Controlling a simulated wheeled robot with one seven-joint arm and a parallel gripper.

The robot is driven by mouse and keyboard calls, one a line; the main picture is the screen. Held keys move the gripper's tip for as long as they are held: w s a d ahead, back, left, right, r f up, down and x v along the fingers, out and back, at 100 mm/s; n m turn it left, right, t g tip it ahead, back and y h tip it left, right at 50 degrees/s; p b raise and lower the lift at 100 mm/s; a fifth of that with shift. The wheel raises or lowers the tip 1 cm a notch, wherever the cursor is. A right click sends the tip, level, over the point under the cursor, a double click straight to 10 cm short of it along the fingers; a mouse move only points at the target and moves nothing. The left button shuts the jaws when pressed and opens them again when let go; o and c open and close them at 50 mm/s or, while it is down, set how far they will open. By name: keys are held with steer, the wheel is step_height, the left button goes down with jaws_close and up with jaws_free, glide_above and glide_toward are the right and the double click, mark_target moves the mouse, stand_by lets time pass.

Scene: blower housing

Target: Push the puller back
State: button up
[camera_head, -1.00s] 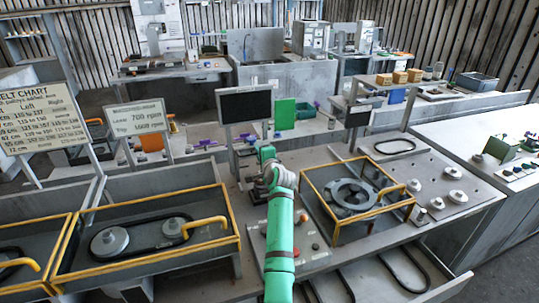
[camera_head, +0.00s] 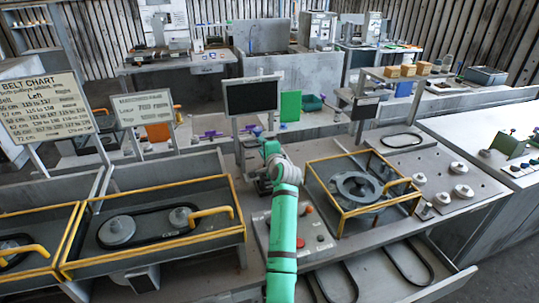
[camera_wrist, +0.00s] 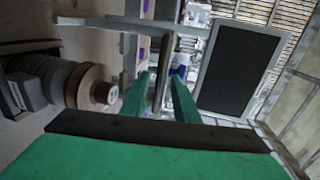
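In the wrist view, my gripper (camera_wrist: 158,92) has its two green fingers apart, with a gap on both sides of a thin metal rod (camera_wrist: 161,75) that shows between them. The rod may be part of the puller, but I cannot tell for sure. A stack of brownish round discs on a shaft (camera_wrist: 90,86) lies to the left of the fingers. In the head view, my gripper (camera_head: 266,146) is at the back of the bench, just below the dark screen. My own arm and wrist hide most of the puller area there.
The dark screen (camera_head: 251,96) stands behind my gripper and shows large at right in the wrist view (camera_wrist: 240,68). A yellow-framed box with a round housing (camera_head: 341,222) stands to the right. A yellow-edged tray with two pulleys and a belt (camera_head: 238,232) is at left.

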steer(key=d+v, duration=0.1)
steer(key=v, duration=0.7)
steer(key=shift+f, duration=0.2)
steer(key=shift+d, duration=0.15)
